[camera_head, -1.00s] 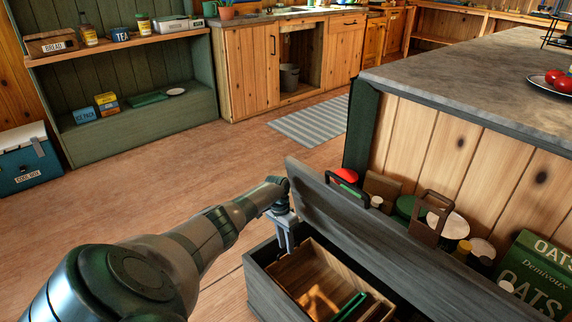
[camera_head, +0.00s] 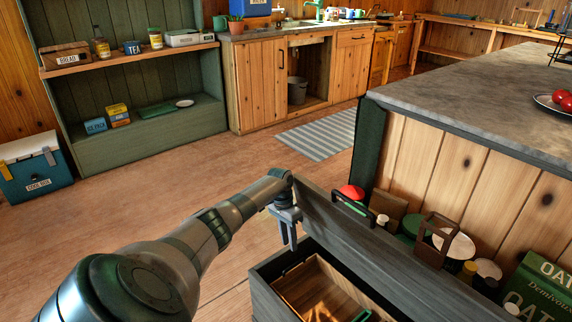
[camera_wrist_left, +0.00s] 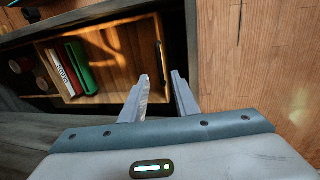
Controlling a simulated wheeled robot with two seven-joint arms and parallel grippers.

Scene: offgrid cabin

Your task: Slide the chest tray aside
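The grey chest (camera_head: 262,291) stands at the bottom of the head view with its lid (camera_head: 372,258) raised. The wooden chest tray (camera_head: 318,290) sits inside at the left end; it also shows in the left wrist view (camera_wrist_left: 118,58). A green item (camera_wrist_left: 82,68) and book-like items lie in the tray. My left gripper (camera_head: 290,240) is above the chest's left end. In the wrist view its fingers (camera_wrist_left: 160,82) are apart, with the tray's end wall appearing beyond the gap; contact cannot be told. My right gripper is not in view.
A stone-topped counter (camera_head: 470,80) stands right of the chest, with an oats box (camera_head: 540,290) and other goods behind the lid. Green shelves (camera_head: 150,145) and a cool box (camera_head: 35,168) are at the left. The wooden floor (camera_head: 130,215) between is clear.

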